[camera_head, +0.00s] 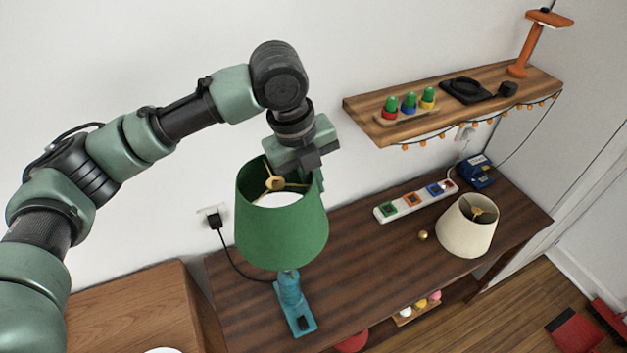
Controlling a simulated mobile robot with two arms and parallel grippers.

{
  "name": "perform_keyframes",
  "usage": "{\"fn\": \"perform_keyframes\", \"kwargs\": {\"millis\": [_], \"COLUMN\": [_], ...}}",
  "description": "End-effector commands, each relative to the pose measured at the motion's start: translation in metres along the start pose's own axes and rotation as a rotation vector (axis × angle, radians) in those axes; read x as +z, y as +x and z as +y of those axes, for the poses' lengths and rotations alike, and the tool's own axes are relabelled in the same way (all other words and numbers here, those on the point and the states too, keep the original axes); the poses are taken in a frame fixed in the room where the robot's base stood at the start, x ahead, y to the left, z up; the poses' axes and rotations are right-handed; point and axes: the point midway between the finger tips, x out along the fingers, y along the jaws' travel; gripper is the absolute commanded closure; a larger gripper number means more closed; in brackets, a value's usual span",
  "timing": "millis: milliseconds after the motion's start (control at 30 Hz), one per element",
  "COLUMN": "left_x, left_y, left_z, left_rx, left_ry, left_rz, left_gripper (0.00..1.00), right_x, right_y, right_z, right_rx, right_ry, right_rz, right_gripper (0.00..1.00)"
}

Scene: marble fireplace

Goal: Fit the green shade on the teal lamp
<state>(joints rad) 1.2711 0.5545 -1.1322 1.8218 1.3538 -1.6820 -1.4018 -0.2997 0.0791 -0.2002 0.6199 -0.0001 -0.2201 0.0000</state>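The green shade (282,233) is upright over the teal lamp (290,290), whose base and lower stem show below it on the dark wooden table. The lamp's top is hidden inside the shade, so I cannot tell whether the shade rests on it. A brass-coloured fitting with spokes (275,184) shows in the shade's open top. My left gripper (318,181) reaches down at the shade's right upper rim and appears shut on it; the inner finger is hidden. My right gripper is not in view.
A cream shade (467,226) stands on the table (372,262) at the right, near a small gold ball (423,235). A power strip (415,201) and blue box (477,171) lie behind. A wall shelf (440,116) hangs above. A black cord (232,258) runs from the lamp to a socket.

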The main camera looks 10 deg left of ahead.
Motion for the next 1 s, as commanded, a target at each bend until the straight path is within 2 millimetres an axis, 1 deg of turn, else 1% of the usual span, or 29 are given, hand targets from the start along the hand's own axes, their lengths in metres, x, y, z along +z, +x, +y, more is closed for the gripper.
{"fn": "perform_keyframes", "kwargs": {"millis": [267,1000], "left_x": [0.000,0.000], "left_y": [0.001,0.019], "left_z": [0.000,0.004], "left_rx": [0.000,0.000], "left_ry": [0.004,0.004], "left_rz": [-0.002,-0.002], "left_gripper": [1.00,1.00], "right_x": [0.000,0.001], "right_y": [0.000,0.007], "right_z": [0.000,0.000], "right_rx": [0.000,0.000], "right_ry": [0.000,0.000], "right_rz": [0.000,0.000], "right_gripper": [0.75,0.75]}}
